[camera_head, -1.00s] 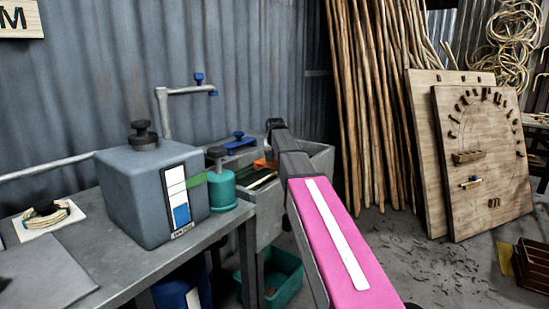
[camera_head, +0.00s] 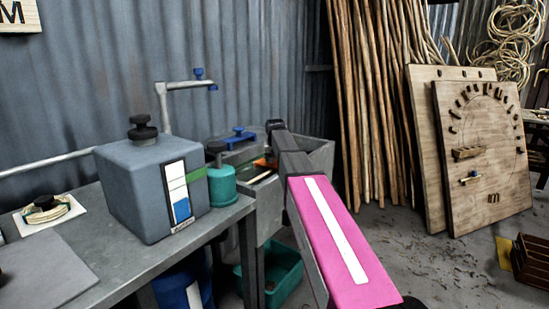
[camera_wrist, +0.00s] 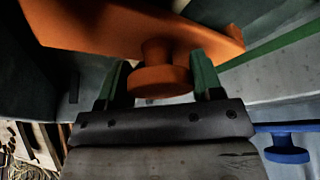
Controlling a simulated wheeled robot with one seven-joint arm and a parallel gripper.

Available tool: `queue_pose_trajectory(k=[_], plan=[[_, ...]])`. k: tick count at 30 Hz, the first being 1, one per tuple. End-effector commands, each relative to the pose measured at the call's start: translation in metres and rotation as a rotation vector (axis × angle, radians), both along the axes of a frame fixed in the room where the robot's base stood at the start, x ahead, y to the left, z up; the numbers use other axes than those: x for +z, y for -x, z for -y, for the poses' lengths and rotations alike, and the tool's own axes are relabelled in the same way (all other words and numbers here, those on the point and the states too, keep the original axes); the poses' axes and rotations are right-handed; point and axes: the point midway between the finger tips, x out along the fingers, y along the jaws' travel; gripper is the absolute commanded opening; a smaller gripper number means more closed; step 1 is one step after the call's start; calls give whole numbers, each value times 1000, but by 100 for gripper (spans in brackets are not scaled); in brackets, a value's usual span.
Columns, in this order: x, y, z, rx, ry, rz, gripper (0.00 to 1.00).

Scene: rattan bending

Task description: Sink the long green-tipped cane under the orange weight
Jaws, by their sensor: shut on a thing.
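The orange weight (camera_wrist: 130,32) fills the top of the wrist view, a flat block with a round knob (camera_wrist: 160,82). My gripper (camera_wrist: 163,76) has its two green fingers on either side of this knob and is shut on it. In the head view, a small part of the orange weight (camera_head: 265,162) shows at the grey trough (camera_head: 313,158), beside my arm, which hides the gripper. A thin tan piece lies inside the trough below the weight; I cannot tell whether it is the green-tipped cane. No green tip can be made out.
A blue handle (camera_head: 238,136) is at the trough's back left; a blue knob (camera_wrist: 287,148) shows in the wrist view. A grey steam box (camera_head: 130,195) and a teal canister (camera_head: 222,187) stand on the bench left of the trough. A teal bin (camera_head: 285,272) is below.

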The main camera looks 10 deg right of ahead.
Motion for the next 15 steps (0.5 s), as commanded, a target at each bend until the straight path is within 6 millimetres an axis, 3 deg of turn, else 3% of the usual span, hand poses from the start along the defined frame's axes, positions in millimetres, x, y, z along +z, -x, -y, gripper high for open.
queue_pose_trajectory(k=[15], plan=[[-13, 0, 0, 0, 0, 2, 7]])
